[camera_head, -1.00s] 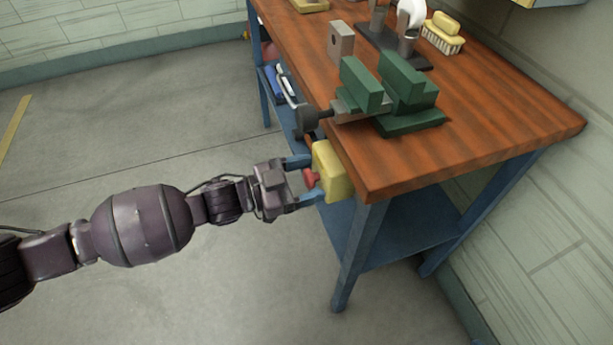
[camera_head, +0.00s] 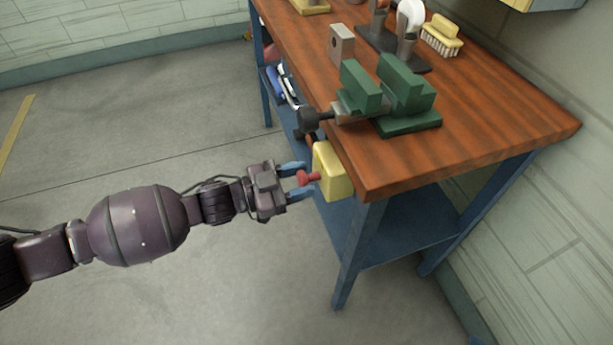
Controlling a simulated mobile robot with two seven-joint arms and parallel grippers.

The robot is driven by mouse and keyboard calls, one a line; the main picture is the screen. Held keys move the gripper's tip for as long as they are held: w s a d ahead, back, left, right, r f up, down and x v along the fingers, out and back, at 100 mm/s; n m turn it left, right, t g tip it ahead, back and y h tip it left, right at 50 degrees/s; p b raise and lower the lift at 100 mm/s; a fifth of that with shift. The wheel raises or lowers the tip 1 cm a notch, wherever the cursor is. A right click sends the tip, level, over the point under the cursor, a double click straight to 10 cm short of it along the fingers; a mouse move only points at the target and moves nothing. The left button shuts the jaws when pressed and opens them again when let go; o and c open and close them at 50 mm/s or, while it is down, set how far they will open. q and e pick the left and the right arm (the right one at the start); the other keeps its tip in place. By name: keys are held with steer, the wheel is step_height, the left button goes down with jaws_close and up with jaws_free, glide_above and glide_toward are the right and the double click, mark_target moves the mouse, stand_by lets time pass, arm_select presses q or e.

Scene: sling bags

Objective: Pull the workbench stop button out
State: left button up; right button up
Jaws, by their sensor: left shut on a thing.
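The red stop button (camera_head: 309,178) sticks out to the left from its yellow box (camera_head: 334,170). The box is fixed to the front edge of the wooden-topped workbench (camera_head: 500,135), near its close corner. My left gripper (camera_head: 301,181) reaches in from the left. Its two blue fingers are on either side of the red button head and shut on it. The fingertips are a little apart from the yellow box. My right gripper is not in view.
A green vise (camera_head: 405,100) with a dark handle (camera_head: 308,119) overhanging the edge sits above and behind the box. A grey block (camera_head: 341,43) and a yellow brush (camera_head: 442,36) stand farther back. The floor left of the bench is clear.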

arm_select(q)
jaws_close()
steer(key=o, duration=0.8)
jaws_free()
steer(key=o, duration=0.5)
steer(key=shift+a, duration=0.1)
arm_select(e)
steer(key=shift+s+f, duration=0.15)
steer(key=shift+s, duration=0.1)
arm_select(q)
steer(key=shift+s+a, duration=0.2)
steer(key=shift+a, duration=0.3)
steer(key=shift+p+v, duration=0.65)
steer(key=shift+v, duration=4.25)
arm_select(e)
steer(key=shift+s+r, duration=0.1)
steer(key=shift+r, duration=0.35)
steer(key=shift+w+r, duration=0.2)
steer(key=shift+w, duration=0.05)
